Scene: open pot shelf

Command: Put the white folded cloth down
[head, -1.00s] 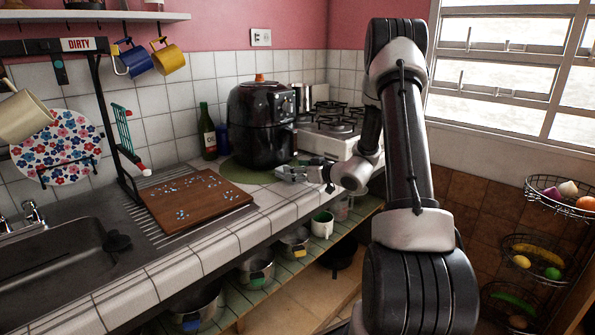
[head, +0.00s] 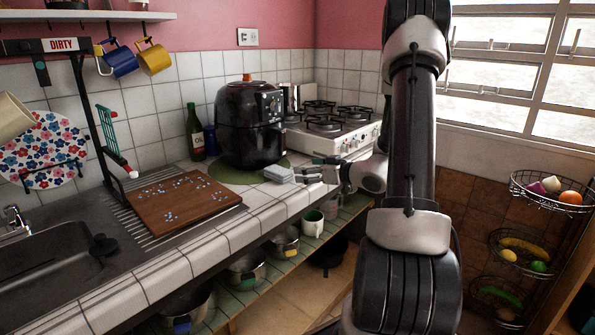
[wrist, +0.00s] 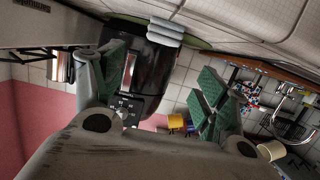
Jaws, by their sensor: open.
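The white folded cloth (head: 279,174) lies on the tiled counter at the front of the air fryer, by the edge of the green round mat. In the wrist view the cloth (wrist: 165,31) shows as a pale layered stack ahead of the fingers. My gripper (head: 314,172) is just right of the cloth in the head view. In the wrist view my gripper (wrist: 160,65) has its green-padded fingers spread wide with nothing between them, and the cloth lies beyond their tips.
The black air fryer (head: 250,125) stands close behind the cloth, with a green bottle (head: 195,133) to its left. The white stove (head: 335,132) is behind my gripper. A wooden board (head: 187,202) lies to the left. Pots and a mug (head: 313,223) sit on the shelf below.

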